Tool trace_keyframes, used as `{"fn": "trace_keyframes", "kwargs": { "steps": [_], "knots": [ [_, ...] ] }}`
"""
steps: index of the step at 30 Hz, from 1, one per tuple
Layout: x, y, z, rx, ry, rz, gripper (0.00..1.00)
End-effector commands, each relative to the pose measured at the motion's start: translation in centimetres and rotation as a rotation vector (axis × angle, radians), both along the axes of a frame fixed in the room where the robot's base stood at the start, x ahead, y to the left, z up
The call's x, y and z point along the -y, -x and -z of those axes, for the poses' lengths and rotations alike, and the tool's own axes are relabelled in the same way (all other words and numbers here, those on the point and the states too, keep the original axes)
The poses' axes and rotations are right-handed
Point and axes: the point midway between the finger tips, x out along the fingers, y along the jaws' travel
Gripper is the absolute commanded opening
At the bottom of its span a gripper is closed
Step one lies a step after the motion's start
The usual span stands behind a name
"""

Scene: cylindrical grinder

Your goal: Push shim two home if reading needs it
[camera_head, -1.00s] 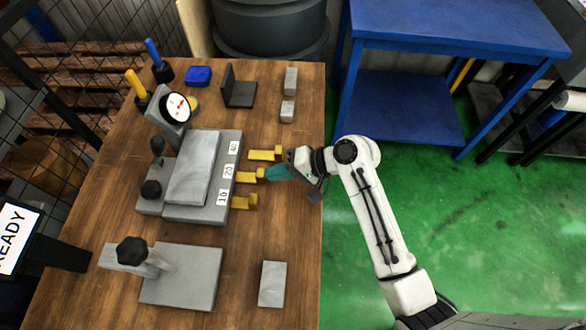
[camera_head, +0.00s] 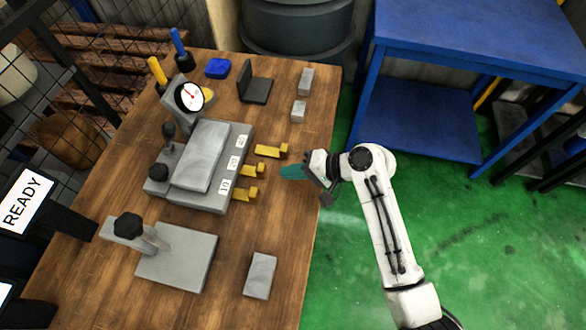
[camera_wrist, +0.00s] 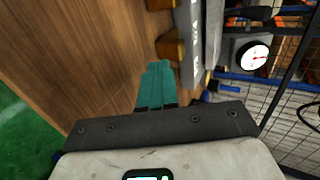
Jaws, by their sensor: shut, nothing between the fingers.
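Three yellow shims stick out of the right side of a grey block (camera_head: 216,201): one by label 10 (camera_head: 243,195), one by label 20 (camera_head: 252,170), one by label 40 (camera_head: 271,151). The middle shim sticks out about as far as the 10 shim; the 40 shim sticks out farther. My gripper (camera_head: 285,172) is shut and empty, its teal fingers together, right of the middle shim with a gap. In the wrist view the fingers (camera_wrist: 155,85) are beside two yellow shim ends. A dial (camera_head: 190,97) shows a red needle; its value is too small to read.
A grey plate with a black-knobbed stand (camera_head: 180,265) is at the front, with a loose grey block (camera_head: 260,276) to its right. Small blocks and a black angle piece (camera_head: 254,90) are at the back. A READY sign (camera_head: 26,198) is at left.

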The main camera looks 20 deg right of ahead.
Motion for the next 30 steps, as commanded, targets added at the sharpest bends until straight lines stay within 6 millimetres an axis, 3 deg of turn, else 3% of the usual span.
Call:
{"fn": "trace_keyframes", "kwargs": {
  "steps": [18,30],
  "knots": [
    [6.2,4.3,-4.2,0.001,0.001,0.006,0.00],
    [7.1,5.0,-4.9,0.001,0.001,0.004,0.00]
  ]
}}
